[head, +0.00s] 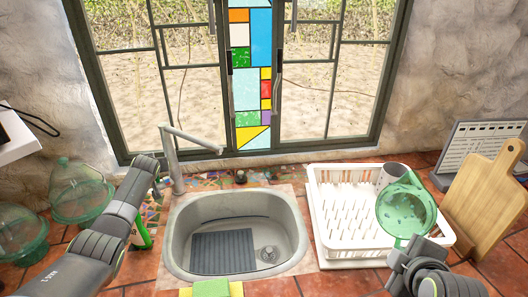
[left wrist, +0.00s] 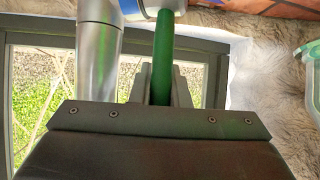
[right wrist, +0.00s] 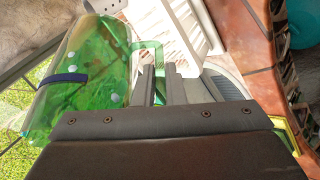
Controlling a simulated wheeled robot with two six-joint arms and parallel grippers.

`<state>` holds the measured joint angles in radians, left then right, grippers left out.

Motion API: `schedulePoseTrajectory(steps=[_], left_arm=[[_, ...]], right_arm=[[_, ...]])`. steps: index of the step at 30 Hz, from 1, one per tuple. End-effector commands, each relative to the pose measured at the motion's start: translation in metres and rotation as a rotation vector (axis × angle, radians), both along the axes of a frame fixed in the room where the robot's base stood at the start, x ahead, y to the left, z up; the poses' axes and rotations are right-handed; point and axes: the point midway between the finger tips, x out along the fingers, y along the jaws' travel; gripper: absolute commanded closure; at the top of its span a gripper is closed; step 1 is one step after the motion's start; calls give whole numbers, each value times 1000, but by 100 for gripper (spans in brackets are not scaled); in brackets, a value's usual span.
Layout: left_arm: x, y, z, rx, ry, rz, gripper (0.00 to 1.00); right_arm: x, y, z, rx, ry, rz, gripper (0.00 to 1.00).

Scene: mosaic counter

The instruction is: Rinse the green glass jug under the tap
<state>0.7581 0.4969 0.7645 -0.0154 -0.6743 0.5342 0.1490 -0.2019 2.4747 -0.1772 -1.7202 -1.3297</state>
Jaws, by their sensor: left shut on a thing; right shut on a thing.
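The green glass jug (head: 405,212) is over the right part of the dish rack in the head view. In the right wrist view its see-through body (right wrist: 85,80) has a dark blue band and pale dots. My right gripper (right wrist: 160,72) is shut on its handle. The grey tap (head: 172,158) stands behind the sink (head: 178,245), its spout reaching right over the sink's back edge. I see no water from it. My left gripper (left wrist: 160,68) is shut on a green bar (left wrist: 162,45) beside the metal tap column (left wrist: 98,60); my arm hides this grip in the head view.
The white dish rack (head: 318,215) with a grey mug (head: 391,175) stands right of the sink. A wooden board (head: 483,200) leans further right. Green glass vessels (head: 80,190) stand at the left. A green bottle (head: 141,236) is beside my left arm.

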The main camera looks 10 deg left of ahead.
Motion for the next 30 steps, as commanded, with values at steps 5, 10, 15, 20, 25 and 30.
schedulePoseTrajectory(steps=[5, 10, 15, 20, 25, 30], left_arm=[[1, 2, 0, -16, 14, 0, 100], [1, 2, 0, -20, 18, 0, 100], [2, 2, 0, -19, 17, 1, 100], [2, 2, 0, -19, 17, 1, 72], [1, 2, 0, -18, 16, 1, 63], [1, 2, 0, -17, 17, 0, 63]], right_arm=[[0, 0, 3, 0, -3, 0, 100], [0, 0, 3, 0, -3, 0, 100], [0, 0, 2, 0, -3, 0, 100], [0, 0, 3, 0, -3, 0, 100], [0, 0, 2, 0, -3, 0, 100], [0, 0, 3, 0, -3, 0, 100]])
